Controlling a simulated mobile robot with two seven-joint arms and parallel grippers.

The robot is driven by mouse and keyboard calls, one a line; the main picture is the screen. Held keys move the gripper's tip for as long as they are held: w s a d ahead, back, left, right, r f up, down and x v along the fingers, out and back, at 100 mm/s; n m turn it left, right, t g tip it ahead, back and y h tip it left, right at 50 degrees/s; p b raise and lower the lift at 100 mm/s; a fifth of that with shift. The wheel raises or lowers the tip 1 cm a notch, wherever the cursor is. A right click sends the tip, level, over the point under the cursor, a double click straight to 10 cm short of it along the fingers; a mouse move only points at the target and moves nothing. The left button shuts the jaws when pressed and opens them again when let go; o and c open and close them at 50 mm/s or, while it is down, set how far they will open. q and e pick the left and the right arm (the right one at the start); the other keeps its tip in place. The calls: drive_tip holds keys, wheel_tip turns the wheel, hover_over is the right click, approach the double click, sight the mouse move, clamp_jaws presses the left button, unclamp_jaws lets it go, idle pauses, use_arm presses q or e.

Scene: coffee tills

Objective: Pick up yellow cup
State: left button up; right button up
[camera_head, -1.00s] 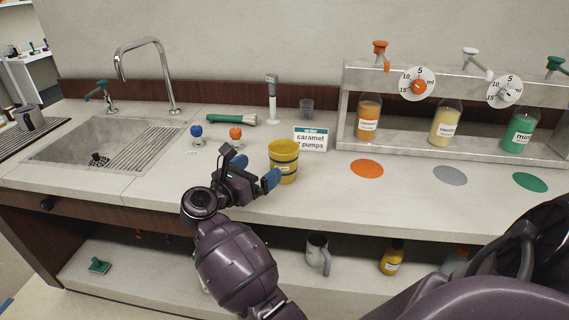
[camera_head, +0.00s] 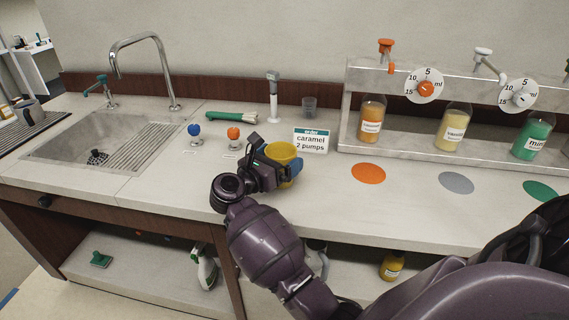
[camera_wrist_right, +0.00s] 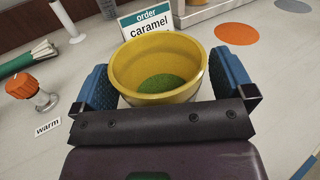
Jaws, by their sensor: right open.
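The yellow cup (camera_head: 281,153) stands upright on the counter, just in front of the order card. In the right wrist view the cup (camera_wrist_right: 158,62) shows its open top, with a green patch on the inside bottom. My right gripper (camera_head: 283,172) is at the cup. Its two blue fingers (camera_wrist_right: 165,88) stand on either side of the cup, open, and the cup is between them. Gaps at the cup's sides look small; I cannot tell whether a finger touches it. My gripper hides most of the cup's lower body in the head view. My left gripper is not seen.
The order card (camera_head: 312,140) reads caramel, 2 pumps, behind the cup. Orange (camera_head: 234,134) and blue (camera_head: 194,131) knobs stand left of it, near the sink (camera_head: 100,140). The syrup rack (camera_head: 400,148) is at the right.

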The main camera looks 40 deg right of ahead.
drive_tip(key=shift+d, duration=0.2)
drive_tip(key=shift+a, duration=0.1)
drive_tip(key=c, duration=1)
